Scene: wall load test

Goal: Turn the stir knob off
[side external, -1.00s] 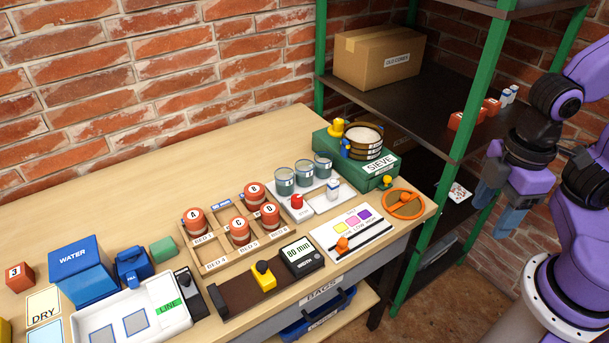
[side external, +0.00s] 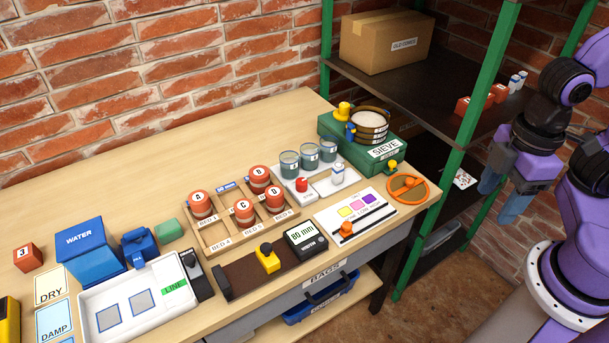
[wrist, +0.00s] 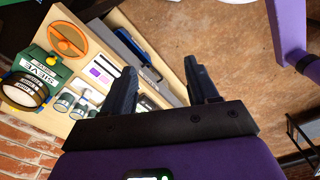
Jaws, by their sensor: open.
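No knob carries a stir label that I can read. A red knob (side external: 302,185) stands at the front of a white plate with several beakers (side external: 309,155); whether it is the stir knob I cannot tell. A yellow knob (side external: 393,166) is on the front of the green sieve box (side external: 381,166), and a black knob (side external: 189,259) is on a dark strip beside the white tray. My gripper (side external: 501,196) is open and empty, in the air right of the bench, apart from every knob. The wrist view shows its spread fingers (wrist: 160,84) with floor beyond.
An orange-rimmed disc (side external: 408,188) lies at the bench corner. Red jars (side external: 201,205) sit in a wooden rack, and a yellow-and-black slider (side external: 267,257) is in front. Floor right of the bench is clear.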

